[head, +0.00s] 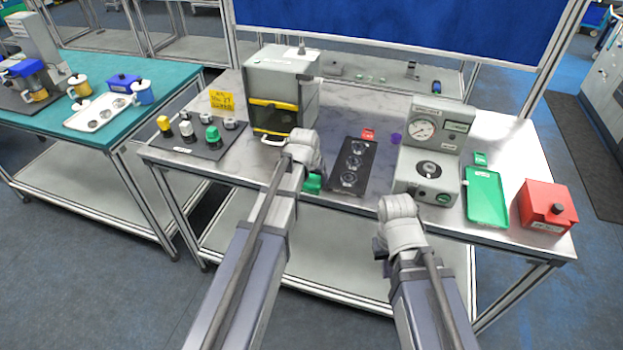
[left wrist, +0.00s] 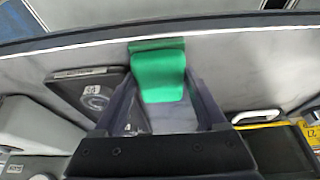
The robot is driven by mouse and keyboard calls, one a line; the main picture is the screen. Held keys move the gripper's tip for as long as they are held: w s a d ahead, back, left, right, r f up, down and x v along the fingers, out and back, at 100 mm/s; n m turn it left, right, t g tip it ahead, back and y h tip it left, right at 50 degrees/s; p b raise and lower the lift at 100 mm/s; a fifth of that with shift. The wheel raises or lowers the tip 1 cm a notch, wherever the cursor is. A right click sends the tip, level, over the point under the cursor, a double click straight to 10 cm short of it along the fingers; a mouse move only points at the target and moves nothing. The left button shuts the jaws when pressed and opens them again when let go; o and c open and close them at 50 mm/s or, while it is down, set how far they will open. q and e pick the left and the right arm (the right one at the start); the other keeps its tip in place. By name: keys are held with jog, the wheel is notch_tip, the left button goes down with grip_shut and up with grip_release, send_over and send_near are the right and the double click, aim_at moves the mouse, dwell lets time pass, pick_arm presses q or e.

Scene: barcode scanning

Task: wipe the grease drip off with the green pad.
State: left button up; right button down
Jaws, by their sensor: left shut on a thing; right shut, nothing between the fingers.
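The green pad (left wrist: 160,75) is between the fingers of my left gripper (left wrist: 160,92), which is shut on it. In the head view the pad (head: 313,184) shows as a small green patch beside my left wrist, near the table's front edge. The wrist hides the fingers there. My right gripper (head: 380,248) is mostly hidden by its own wrist, in front of the table's front edge, with nothing seen in it. I cannot make out a grease drip in either view. I cannot tell whether the pad touches the table.
The grey table (head: 375,200) holds a black plate with round sockets (head: 352,165), a gauge device (head: 428,160), a green tray (head: 486,195), a red box (head: 546,205) and a boxy machine (head: 281,90). A dark mat (head: 182,143) with several knobs lies left.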

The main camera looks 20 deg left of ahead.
pick_arm(q)
jog(key=shift+w+d+r, duration=0.1)
jog(key=shift+w+d, duration=0.1)
jog(key=shift+w, duration=1.25)
jog(key=shift+w+d, duration=0.15)
jog(key=shift+w, duration=1.3)
jog(key=shift+w+d+r, duration=0.1)
jog(key=shift+w+d, duration=0.1)
jog(key=shift+w, duration=1.25)
jog(key=shift+a, duration=0.9)
jog(key=shift+s+a, duration=0.1)
jog(key=shift+a, duration=0.1)
jog(key=shift+s+a+f, duration=0.1)
jog(key=shift+s, duration=2.1)
